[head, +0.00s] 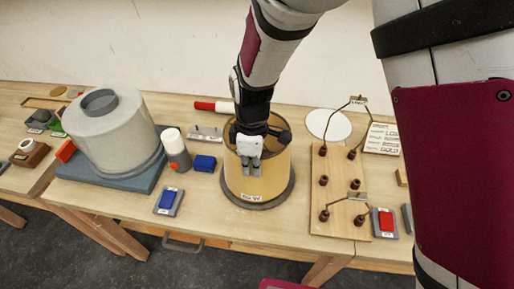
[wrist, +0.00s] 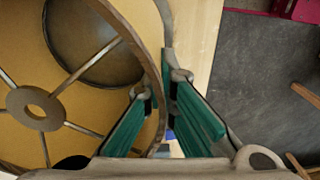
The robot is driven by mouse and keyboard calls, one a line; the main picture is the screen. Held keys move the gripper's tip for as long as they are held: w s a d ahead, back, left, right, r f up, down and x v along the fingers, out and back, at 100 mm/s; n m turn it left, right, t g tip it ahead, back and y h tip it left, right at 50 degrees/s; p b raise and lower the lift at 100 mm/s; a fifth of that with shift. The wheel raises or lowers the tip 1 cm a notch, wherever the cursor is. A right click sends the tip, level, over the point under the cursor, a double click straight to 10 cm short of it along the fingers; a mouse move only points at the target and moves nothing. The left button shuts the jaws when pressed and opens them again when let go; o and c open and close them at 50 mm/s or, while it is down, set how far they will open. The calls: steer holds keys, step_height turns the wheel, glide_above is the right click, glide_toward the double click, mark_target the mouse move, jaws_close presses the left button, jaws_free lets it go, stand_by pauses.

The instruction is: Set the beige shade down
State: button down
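The beige shade (head: 267,184) is an open-topped drum standing upright near the middle of the table in the head view, inside a dark grey ring at its foot. I cannot tell whether it bears fully on what is under it. In the wrist view the shade (wrist: 80,122) fills the left, with its spokes and centre hub showing. My gripper (head: 251,170) is at the near side of its upper rim, pointing down. In the wrist view my gripper (wrist: 160,88) has one teal-padded finger on each side of the shade's wall, close together and apparently shut on it.
A large grey shade (head: 115,135) stands on a blue-grey board at the left. A white-topped bottle (head: 176,150) and a blue block (head: 204,163) stand between the shades. A wooden board with wired posts (head: 339,215) is close on the right. A white disc (head: 328,125) lies behind.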

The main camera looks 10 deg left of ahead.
steer(key=c, duration=1.8)
jaws_free()
steer(key=shift+f, duration=0.1)
step_height(320, 180, up, 12)
steer(key=d+r+m+t+y, duration=0.1)
steer(key=d+r+m, duration=0.35)
steer(key=d, duration=0.35)
steer(key=d+r+m+t, duration=0.2)
steer(key=d+r+m, duration=0.2)
steer(key=d+r, duration=0.3)
steer(key=s+d+r+m+t+h, duration=0.1)
steer(key=s+d+r+m+t, duration=0.1)
steer(key=s+d+m, duration=0.8)
steer(key=s+d+t, duration=0.1)
steer(key=d, duration=0.3)
steer(key=shift+s+d+b, duration=0.25)
steer(key=shift+b, duration=0.05)
steer(key=shift+r, duration=0.1)
